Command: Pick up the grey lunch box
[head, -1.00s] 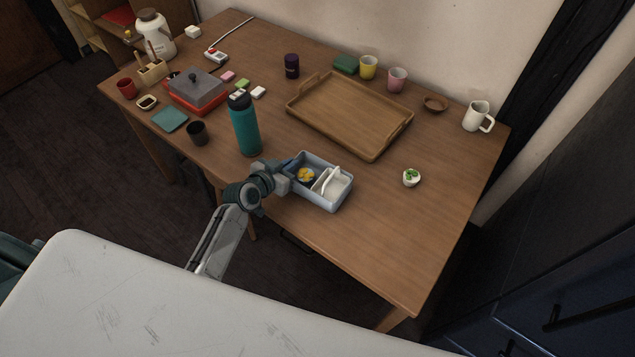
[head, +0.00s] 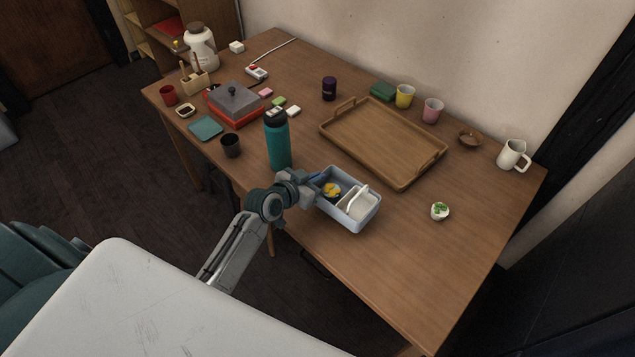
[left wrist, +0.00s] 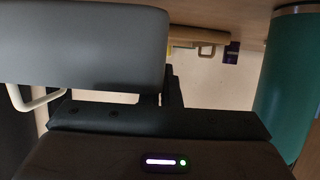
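The grey lunch box (head: 366,217) is an open, pale blue-grey box near the front edge of the wooden table. It holds yellow food (head: 332,189) in a dark compartment and a white part with a raised handle. My left gripper (head: 313,187) is at the box's left end and appears shut on its wall; the fingertips are mostly hidden in the head view. In the left wrist view, the lunch box (left wrist: 80,50) fills the upper left, close against the gripper. I cannot tell whether its base touches the table. My right gripper is not in view.
A teal bottle (head: 278,145) stands close to the gripper, also at the right of the left wrist view (left wrist: 288,85). A wooden tray (head: 380,145) lies behind the box. A small white bowl with green food (head: 440,211) is to the right. The table's front right is clear.

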